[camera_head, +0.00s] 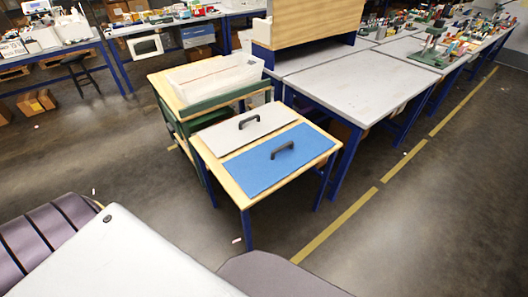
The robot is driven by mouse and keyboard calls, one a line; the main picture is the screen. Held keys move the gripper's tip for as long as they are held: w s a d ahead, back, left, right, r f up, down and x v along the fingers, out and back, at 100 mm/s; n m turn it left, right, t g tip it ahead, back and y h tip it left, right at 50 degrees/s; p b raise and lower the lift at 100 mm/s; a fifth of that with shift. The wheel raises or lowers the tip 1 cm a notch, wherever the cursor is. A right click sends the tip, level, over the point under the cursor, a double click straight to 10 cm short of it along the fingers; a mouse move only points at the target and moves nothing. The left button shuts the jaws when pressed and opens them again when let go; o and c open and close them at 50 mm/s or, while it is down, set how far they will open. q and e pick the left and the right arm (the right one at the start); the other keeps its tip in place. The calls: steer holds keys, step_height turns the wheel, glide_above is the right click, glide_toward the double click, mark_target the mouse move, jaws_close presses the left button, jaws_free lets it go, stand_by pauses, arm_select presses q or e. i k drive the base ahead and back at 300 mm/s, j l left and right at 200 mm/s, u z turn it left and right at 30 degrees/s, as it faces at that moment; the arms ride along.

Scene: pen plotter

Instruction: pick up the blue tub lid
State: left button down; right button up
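The blue tub lid (278,163) is a flat blue panel with a dark arched handle (282,150) on top. It lies flat on a small wood-topped table (244,200) with blue legs, at the centre of the head view. A grey-white lid (243,126) with a similar dark handle lies just behind it on the same table. No gripper shows in the view. Nothing covers the blue lid.
A clear tub (220,78) sits on a green-framed wooden stand (195,118) behind the small table. A large grey-topped workbench (352,85) stands to the right. The floor (440,210) in front and to the right is open, with a yellow line (345,215).

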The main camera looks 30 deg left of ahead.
mark_target(259, 167)
steer(key=i+l+u, duration=0.1)
steer(key=u, duration=0.35)
steer(key=i+l+u, duration=0.1)
steer(key=u, duration=0.3)
steer(key=i+l+u, duration=0.15)
steer(key=u, duration=0.2)
steer(key=i+l+u, duration=0.1)
steer(key=l+u, duration=0.5)
steer(key=u, duration=0.15)
steer(key=i, duration=0.05)
